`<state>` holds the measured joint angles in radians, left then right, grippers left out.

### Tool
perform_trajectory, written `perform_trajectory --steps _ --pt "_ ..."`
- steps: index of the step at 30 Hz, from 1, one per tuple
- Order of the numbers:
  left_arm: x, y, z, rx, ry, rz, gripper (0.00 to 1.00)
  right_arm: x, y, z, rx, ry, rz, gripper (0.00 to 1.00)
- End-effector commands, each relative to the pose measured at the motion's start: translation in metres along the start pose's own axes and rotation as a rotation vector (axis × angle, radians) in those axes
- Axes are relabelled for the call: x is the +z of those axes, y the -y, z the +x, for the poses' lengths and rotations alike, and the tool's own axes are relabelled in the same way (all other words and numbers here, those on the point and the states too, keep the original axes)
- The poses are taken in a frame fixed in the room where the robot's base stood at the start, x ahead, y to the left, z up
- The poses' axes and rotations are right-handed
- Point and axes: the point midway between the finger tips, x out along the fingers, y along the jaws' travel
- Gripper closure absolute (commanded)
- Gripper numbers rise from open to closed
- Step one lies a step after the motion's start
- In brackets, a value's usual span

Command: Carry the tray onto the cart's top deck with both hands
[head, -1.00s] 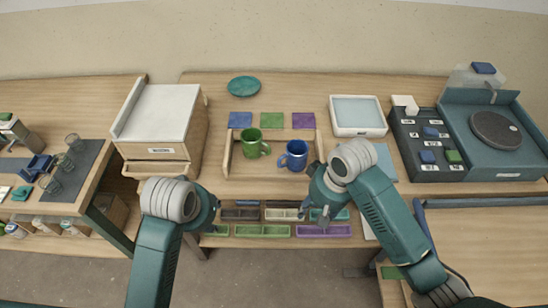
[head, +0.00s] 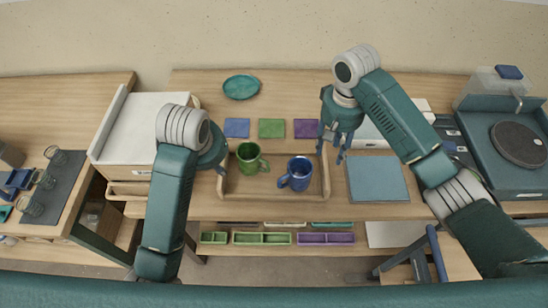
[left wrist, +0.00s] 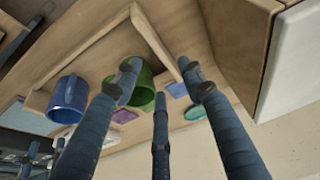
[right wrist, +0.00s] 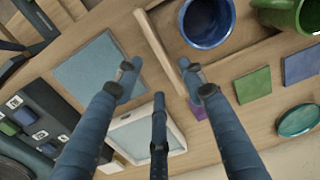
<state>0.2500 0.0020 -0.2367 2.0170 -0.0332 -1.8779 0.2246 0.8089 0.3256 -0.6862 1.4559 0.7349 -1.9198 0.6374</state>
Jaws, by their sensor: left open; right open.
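The wooden tray (head: 245,197) lies on the table. It holds a green mug (head: 248,158) and a blue mug (head: 297,174), both upright. My left gripper (head: 220,170) is open above the tray's left end. In the left wrist view the tray's end wall (left wrist: 152,40) shows beyond the spread fingers. My right gripper (head: 332,152) is open near the tray's right end. In the right wrist view that end wall (right wrist: 158,48) lies beyond the fingers. Neither gripper visibly touches the tray. The cart (head: 455,255), with a blue handle, stands at the lower right, partly hidden by my right arm.
Blue, green and purple tiles (head: 271,128) and a teal dish (head: 241,87) lie behind the tray. A blue-grey mat (head: 377,178) lies to its right. A white-topped cabinet (head: 140,125) stands to its left. Coloured bins (head: 262,238) sit below the table's front edge.

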Motion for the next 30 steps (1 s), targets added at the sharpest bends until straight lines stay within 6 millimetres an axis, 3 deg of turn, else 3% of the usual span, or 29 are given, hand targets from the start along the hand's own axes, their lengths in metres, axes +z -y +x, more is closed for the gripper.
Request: perform_trajectory --steps 16,30 --pt "0.000 0.000 0.008 0.000 0.002 0.000 0.59 0.000 -0.001 0.008 0.001 0.001 0.002 0.59" --pt "0.001 0.000 0.086 -0.001 0.003 0.000 0.59 0.000 -0.001 0.085 0.002 0.002 0.002 0.59"
